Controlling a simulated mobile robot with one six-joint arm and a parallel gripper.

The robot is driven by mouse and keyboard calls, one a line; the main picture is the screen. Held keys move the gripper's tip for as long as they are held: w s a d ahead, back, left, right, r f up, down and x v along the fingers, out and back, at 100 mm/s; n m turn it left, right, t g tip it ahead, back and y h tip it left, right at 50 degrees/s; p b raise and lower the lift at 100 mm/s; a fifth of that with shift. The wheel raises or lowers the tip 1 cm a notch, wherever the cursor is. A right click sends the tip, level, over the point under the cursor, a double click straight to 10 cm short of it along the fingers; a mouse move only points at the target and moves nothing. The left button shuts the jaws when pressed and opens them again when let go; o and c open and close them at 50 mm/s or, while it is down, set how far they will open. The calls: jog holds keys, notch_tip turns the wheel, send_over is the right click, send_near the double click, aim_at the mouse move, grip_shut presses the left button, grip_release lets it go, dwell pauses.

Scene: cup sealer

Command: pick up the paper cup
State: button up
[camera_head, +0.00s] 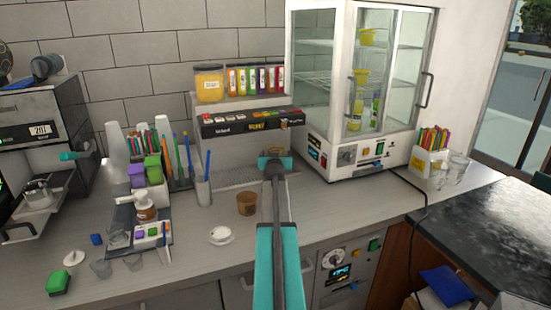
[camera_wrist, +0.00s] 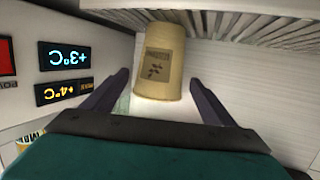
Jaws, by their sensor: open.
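A brown paper cup (camera_head: 247,204) stands upright on the grey counter, just in front of the drip grate. In the wrist view a tan cup with a dark printed label (camera_wrist: 162,62), apparently the same one, shows upside down. My gripper (camera_head: 275,162) is to the right of and behind the cup in the head view, where its fingers cannot be made out. In the wrist view my gripper (camera_wrist: 161,78) is open, with one dark finger on each side. The cup lies ahead between the fingers, and I see no contact.
A white lid (camera_head: 221,236) lies in front of the cup. A pen holder (camera_head: 203,192) stands to its left. The glass display cabinet (camera_head: 352,150) stands at the back right. Clear glasses (camera_head: 101,268) and a green sponge (camera_head: 59,282) are at the left. The counter right of my arm is mostly clear.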

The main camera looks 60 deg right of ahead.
aim_at(276, 147)
jog(key=shift+w+d+f, duration=0.1)
jog(key=shift+w+d, duration=0.2)
jog(key=shift+d, duration=0.2)
jog(key=c, duration=1.3)
jog(key=shift+r+b, duration=0.55)
jog(key=shift+r, duration=0.95)
jog(key=b+v, duration=0.1)
jog(key=v, duration=0.4)
jog(key=s+b+v, duration=0.1)
jog(key=v, duration=0.4)
jog(key=s+d+f+b+v, duration=0.1)
jog(key=b+v, duration=0.1)
jog(key=v, duration=0.4)
